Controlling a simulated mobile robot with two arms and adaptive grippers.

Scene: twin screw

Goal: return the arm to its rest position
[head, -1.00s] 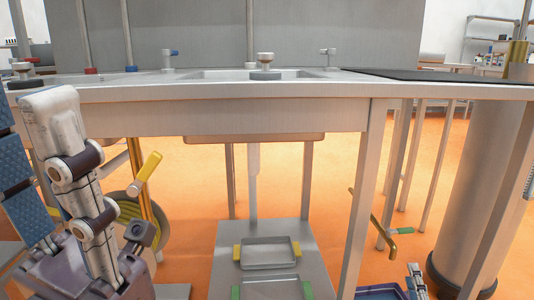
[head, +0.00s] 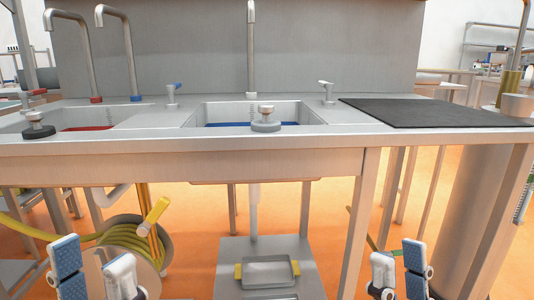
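My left gripper (head: 94,272) shows at the bottom left of the head view, below the counter edge and in front of the hose reel. One finger shows a blue pad and the other a pale grey back, with a clear gap between them; it is open and empty. My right gripper (head: 399,272) shows at the bottom right, also below the counter height. Its two fingers stand apart with nothing seen between them. Both arms behind the grippers are cut off by the lower picture edge.
A metal sink counter (head: 180,160) spans the view. A grey-topped knob (head: 266,120) stands at the middle basin's front edge, a black-based knob (head: 39,126) at the left. Below are a yellow hose reel (head: 135,245), a lower shelf with a tray (head: 268,271) and table legs.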

